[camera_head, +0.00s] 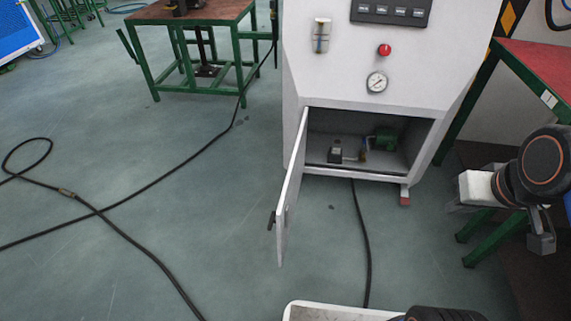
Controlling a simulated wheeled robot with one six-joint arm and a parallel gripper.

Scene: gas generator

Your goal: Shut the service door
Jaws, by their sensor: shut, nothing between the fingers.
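The service door (291,190) is a light grey panel at the lower left of the grey generator cabinet (345,130). It stands wide open, hinged at the opening's left edge and swung out toward me. A dark handle (271,220) shows on its outer face. The open compartment (390,126) shows a green motor (384,139) and small fittings inside. My gripper (459,207) is at the right, well apart from the door, shut and empty. Its fingertips are small and hard to make out.
A black hose (363,240) runs from under the cabinet along the floor. Another cable (120,238) loops across the floor at left. A green-framed table (190,15) stands behind left, and a red-topped bench (540,68) at right. The floor left of the door is mostly clear.

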